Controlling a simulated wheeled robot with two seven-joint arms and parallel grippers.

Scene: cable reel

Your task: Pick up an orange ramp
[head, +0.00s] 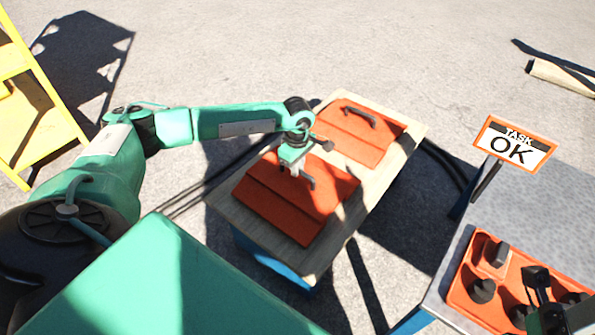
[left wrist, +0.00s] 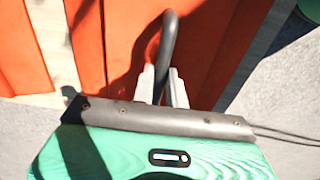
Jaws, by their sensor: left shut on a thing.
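Two orange ramps lie on a wooden-topped table. The nearer orange ramp (head: 288,213) has my left gripper (head: 295,172) over it, and the farther orange ramp (head: 362,137) has a dark handle (head: 359,116) standing up on it. In the left wrist view, the two pale fingers of my left gripper (left wrist: 162,88) are shut on the dark curved handle (left wrist: 168,38) of the nearer ramp (left wrist: 205,50). The ramp looks to lie flat; I cannot tell whether it touches the table.
The wooden tabletop (head: 395,172) has a bare strip on its right. A grey table (head: 550,205) at the right bears an orange tray (head: 462,290) with dark knobs and a "TASK OK" sign (head: 515,144). A yellow ladder (head: 40,110) stands at the left. Black cables (head: 445,162) lie on the ground.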

